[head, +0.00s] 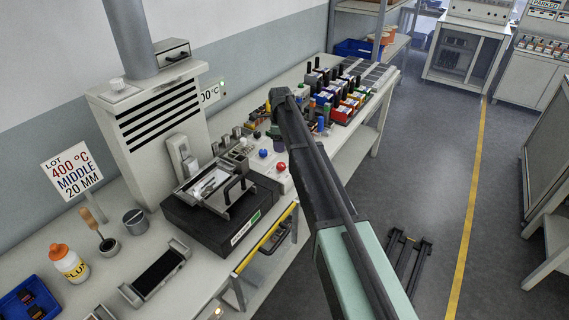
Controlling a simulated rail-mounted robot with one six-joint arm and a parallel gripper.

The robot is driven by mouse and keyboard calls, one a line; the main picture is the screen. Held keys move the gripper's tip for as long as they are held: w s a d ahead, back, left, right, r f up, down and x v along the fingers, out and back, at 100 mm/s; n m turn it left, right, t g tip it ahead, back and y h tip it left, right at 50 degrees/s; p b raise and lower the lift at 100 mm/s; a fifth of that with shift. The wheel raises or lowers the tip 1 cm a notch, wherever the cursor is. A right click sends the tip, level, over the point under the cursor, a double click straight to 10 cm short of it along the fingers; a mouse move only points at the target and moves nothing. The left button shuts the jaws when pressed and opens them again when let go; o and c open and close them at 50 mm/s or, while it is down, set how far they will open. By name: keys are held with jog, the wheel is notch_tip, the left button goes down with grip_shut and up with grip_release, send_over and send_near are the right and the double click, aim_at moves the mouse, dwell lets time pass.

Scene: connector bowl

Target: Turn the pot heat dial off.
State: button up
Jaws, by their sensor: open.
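I cannot tell for sure which part is the pot heat dial. A black box unit (180,213) with a metal-framed top and a dark handle stands on the bench, left of my arm. Right behind it is a pale box with a blue knob (263,153) and a red knob (281,166). A round grey piece (135,221) lies on the bench, left of the black unit. My arm reaches over the bench from the lower right. My gripper is hidden at its far end.
Coloured connector bins (345,100) fill the bench's far part. A flux bottle (70,265) stands front left.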

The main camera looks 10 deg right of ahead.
aim_at(281, 164)
notch_tip(281, 164, down, 11)
jog(key=b, duration=1)
jog(key=shift+b, duration=0.3)
jog(key=shift+r, duration=0.15)
jog(key=c, duration=0.9)
